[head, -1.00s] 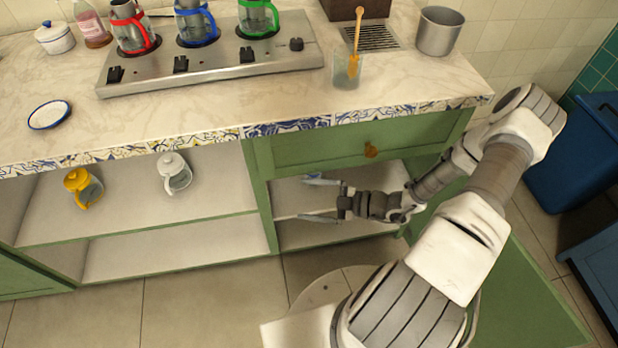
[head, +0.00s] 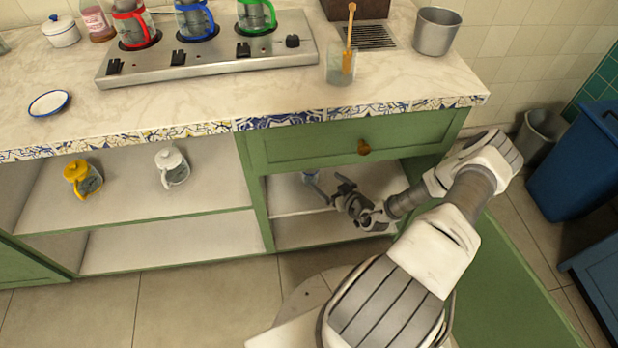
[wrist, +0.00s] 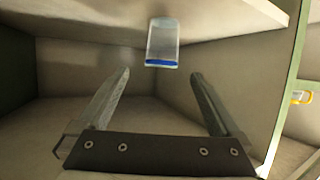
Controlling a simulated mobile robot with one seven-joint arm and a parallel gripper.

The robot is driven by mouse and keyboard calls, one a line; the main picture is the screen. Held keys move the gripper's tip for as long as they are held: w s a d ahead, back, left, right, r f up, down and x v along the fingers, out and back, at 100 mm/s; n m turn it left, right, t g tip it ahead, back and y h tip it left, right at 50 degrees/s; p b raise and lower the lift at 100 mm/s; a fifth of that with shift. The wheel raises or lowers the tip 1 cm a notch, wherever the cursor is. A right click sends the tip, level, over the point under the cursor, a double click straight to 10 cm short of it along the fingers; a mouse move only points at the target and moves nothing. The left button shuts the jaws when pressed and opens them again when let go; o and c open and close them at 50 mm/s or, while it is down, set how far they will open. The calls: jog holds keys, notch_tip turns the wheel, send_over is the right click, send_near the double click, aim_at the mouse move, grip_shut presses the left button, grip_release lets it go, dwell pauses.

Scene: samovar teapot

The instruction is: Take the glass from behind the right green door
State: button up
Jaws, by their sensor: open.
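The glass (head: 310,176), clear with a blue band, stands inside the right compartment and is partly hidden by my gripper in the head view. In the wrist view, which looks upside down, the glass (wrist: 163,40) sits beyond the fingertips, roughly centred between them and apart from them. My gripper (head: 329,183) is inside the compartment, open and empty; its two spread fingers also show in the wrist view (wrist: 160,73). The right green door (head: 510,285) stands open at the lower right, partly behind my arm.
A green drawer with a knob (head: 364,147) is closed just above the opening. A divider (head: 257,195) separates the left shelf, holding a yellow pitcher (head: 83,180) and a white pitcher (head: 172,168). The countertop (head: 220,105) overhangs, carrying a stove and a cup with a spoon.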

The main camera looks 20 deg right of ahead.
aim_at(315, 174)
jog(key=b+x, duration=0.1)
jog(key=x, duration=0.5)
jog(key=b+x, duration=0.1)
jog(key=x, duration=0.1)
jog(key=b+x, duration=0.1)
jog(key=x, duration=0.1)
jog(key=shift+w+a+f+b, duration=0.15)
jog(key=shift+a+b, duration=0.1)
jog(key=shift+b, duration=0.15)
jog(key=shift+w, duration=0.4)
jog(key=c, duration=1.4)
